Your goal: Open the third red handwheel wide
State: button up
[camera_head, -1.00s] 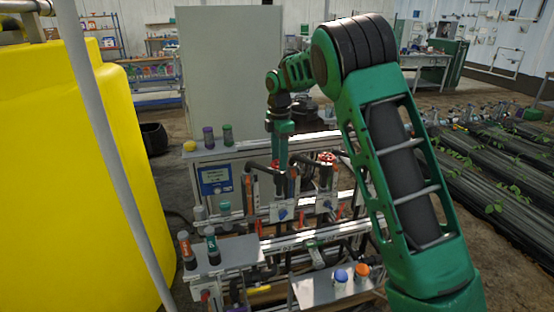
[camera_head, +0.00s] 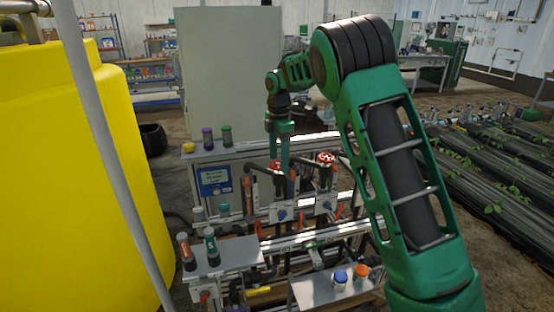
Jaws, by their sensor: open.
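Two red handwheels show on the pipework of the skid: one (camera_head: 326,158) on the right with its red top in clear view, and one (camera_head: 275,165) on the left, partly hidden by my gripper. I cannot tell by count which is the third. My gripper (camera_head: 279,165) points down at the left wheel with its green fingers apart and nothing seen between them. The fingers overlap this wheel in the picture. I cannot tell whether they touch it or stand in front of it.
A blue-framed display (camera_head: 214,177) sits left of the wheels, before a tall grey cabinet (camera_head: 230,75). A yellow tank (camera_head: 75,190) and a slanted grey pole (camera_head: 107,140) fill the left. Jars with blue (camera_head: 340,277) and orange (camera_head: 361,272) lids stand in front. My arm covers the right-hand pipework.

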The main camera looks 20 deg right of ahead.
aim_at(279, 163)
notch_tip(279, 163, up, 11)
jog(key=shift+f, duration=0.15)
dwell(0.4)
jog(key=shift+d, duration=0.1)
jog(key=s+d+r+m, duration=0.1)
jog(key=s+d+m, duration=0.6)
jog(key=s, duration=0.5)
jog(key=s+d+r+m, duration=0.1)
jog(key=s+d+m, duration=0.6)
jog(key=s, duration=0.5)
jog(key=s+d+f+m, duration=0.1)
jog(key=s+f+m, duration=0.2)
jog(key=s, duration=0.5)
jog(key=s+d+f+m, duration=0.1)
jog(key=s+f+m, duration=0.3)
jog(key=s, duration=0.5)
jog(key=s+d+f+m, duration=0.1)
jog(key=s+f+m, duration=0.2)
jog(key=s, duration=0.6)
jog(key=shift+f+m, duration=0.25)
jog(key=shift+m, duration=0.65)
